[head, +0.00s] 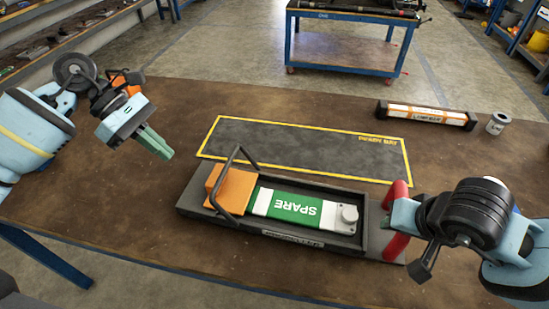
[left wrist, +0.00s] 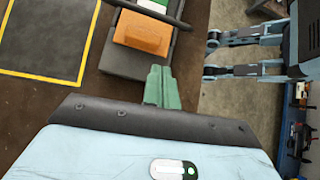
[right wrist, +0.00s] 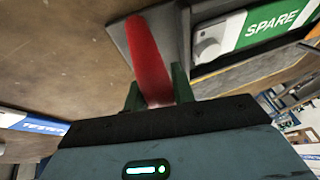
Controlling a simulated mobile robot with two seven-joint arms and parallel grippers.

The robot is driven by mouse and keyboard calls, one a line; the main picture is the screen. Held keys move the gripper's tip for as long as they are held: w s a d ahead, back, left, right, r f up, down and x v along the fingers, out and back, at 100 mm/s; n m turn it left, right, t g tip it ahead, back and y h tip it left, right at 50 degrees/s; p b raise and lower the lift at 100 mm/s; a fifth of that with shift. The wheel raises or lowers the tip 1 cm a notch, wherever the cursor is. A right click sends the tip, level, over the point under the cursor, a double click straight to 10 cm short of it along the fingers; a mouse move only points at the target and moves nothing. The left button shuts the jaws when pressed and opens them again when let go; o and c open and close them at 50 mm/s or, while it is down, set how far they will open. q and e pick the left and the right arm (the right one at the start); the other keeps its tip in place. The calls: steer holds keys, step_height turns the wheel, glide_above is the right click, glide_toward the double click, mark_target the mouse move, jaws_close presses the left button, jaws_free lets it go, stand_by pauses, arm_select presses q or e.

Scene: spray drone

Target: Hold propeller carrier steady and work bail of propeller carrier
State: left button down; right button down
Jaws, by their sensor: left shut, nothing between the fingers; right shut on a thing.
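The propeller carrier (head: 190,203) is a dark tray on the brown bench. In it lie a green and white piece marked SPARE (head: 297,206) and an orange block (head: 229,188). The black bail (head: 226,172) stands raised over the orange block at the left end. A red handle (head: 397,200) rises at the right end. My right gripper (right wrist: 157,90) is shut on the red handle; its fingers are mostly hidden in the head view. My left gripper (head: 156,143) is shut and empty, up and left of the carrier, apart from the bail. The left wrist view shows the orange block (left wrist: 143,33) beyond its fingertips.
A yellow-bordered dark mat (head: 300,147) lies empty behind the carrier. An orange and white long case (head: 426,115) and a grey can (head: 497,123) stand at the back right. A blue-framed table (head: 350,47) stands farther off. The bench between my left gripper and the carrier is clear.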

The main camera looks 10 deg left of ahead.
mark_target(210, 179)
arm_select(q)
steer(key=shift+w+a+r+m+y, duration=0.4)
steer(key=shift+w+r+m+y, duration=0.1)
steer(key=shift+w+r+y, duration=0.3)
steer(key=shift+s, duration=0.15)
steer(key=x, duration=1)
steer(key=shift+d, duration=0.2)
steer(key=shift+d+r, duration=0.25)
steer(key=shift+d, duration=0.3)
steer(key=shift+d+r, duration=0.3)
steer(key=shift+d, duration=0.25)
steer(key=shift+d+r, duration=0.3)
steer(key=shift+d, duration=0.35)
steer(key=shift+d+r, duration=0.1)
steer(key=shift+d+r+y, duration=0.15)
steer(key=shift+d+y, duration=0.05)
steer(key=shift+y, duration=0.1)
